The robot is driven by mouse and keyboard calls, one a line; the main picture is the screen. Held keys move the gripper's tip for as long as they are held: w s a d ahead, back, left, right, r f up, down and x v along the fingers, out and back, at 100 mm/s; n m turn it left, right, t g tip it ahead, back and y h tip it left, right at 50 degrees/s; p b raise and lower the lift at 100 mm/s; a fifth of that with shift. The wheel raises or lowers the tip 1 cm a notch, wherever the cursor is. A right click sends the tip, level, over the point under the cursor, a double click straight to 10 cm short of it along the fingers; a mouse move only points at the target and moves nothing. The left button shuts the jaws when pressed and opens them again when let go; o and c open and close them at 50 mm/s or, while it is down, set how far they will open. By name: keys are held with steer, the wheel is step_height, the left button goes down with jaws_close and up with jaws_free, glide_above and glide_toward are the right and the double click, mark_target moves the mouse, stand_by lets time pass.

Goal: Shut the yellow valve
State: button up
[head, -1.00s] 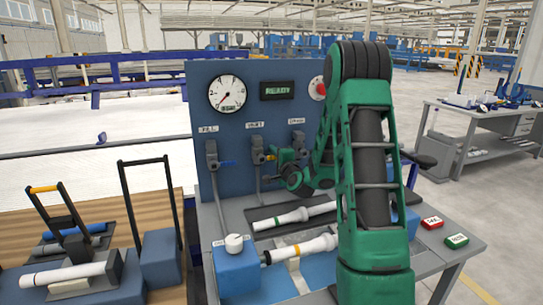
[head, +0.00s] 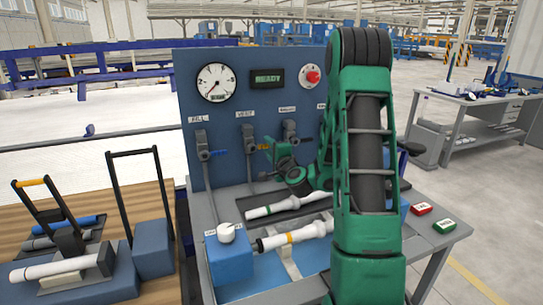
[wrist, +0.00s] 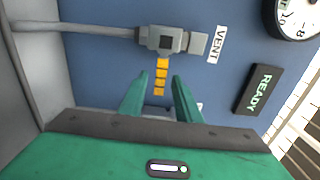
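The yellow valve is the one under the VENT label; its grey body (head: 248,138) sits on the blue panel in the head view. Its yellow handle (head: 264,147) points right, across the pipe. In the wrist view the valve body (wrist: 165,40) is at top centre and the striped yellow handle (wrist: 161,76) sticks out at right angles to the grey pipe. My gripper (wrist: 158,84) is open. The end of the handle appears between its two green fingers; contact cannot be told. In the head view my gripper (head: 274,150) is just right of the handle.
A blue-handled valve (head: 203,145) is to the left and another valve (head: 291,132) to the right. The panel carries a gauge (head: 217,83), a READY display (head: 267,78) and a red knob (head: 310,76). White pipes (head: 290,237) lie on the bench below.

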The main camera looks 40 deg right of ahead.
mark_target(268, 147)
steer(key=shift+v, duration=2.55)
